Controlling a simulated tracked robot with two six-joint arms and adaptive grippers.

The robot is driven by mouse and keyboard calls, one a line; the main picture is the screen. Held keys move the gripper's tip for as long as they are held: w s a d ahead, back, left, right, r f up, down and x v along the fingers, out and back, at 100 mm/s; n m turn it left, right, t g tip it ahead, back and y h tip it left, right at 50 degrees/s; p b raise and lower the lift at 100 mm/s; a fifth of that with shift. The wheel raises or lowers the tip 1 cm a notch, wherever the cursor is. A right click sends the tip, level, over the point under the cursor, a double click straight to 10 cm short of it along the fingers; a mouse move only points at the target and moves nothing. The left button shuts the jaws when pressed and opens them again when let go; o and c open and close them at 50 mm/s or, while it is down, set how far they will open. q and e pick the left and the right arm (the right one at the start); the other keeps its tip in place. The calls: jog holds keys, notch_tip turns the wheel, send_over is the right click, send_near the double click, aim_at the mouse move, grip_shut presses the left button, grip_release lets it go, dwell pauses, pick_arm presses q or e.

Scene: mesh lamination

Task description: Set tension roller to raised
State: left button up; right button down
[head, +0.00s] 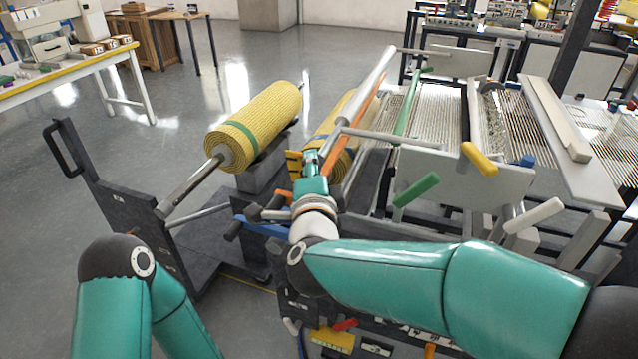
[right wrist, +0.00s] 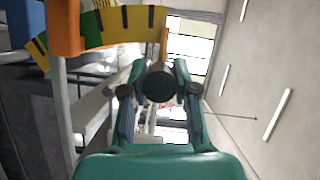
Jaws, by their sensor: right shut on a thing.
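The tension roller appears to be the long white roller (head: 368,84) in the head view, rising toward the back with an orange bar (head: 350,126) alongside it. My right gripper (head: 318,163) is at the near end of this bar, beside a yellow marked piece. In the right wrist view, my right gripper (right wrist: 158,88) is shut on a dark round-ended handle (right wrist: 158,84) between its fingers. A curved yellow scale with black marks (right wrist: 125,24) is just above and left of it. The handle's link to the roller is hidden. My left gripper is out of view.
A yellow mesh roll (head: 255,125) on a shaft is left of my right gripper. Yellow (head: 479,158), green (head: 416,189) and white (head: 534,215) handles project from the machine at right. A blue handle (head: 262,229) is below the gripper. Open floor is at left.

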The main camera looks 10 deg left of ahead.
jog(key=shift+w+d+r, duration=0.1)
jog(key=shift+r, duration=0.2)
jog(key=c, duration=0.9)
grip_release()
jog(key=shift+f, duration=0.25)
jog(key=s, duration=0.4)
jog(key=s+d, duration=0.1)
jog(key=s, duration=0.6)
jog(key=shift+s+d+r, duration=0.35)
jog(key=shift+s+d, duration=0.05)
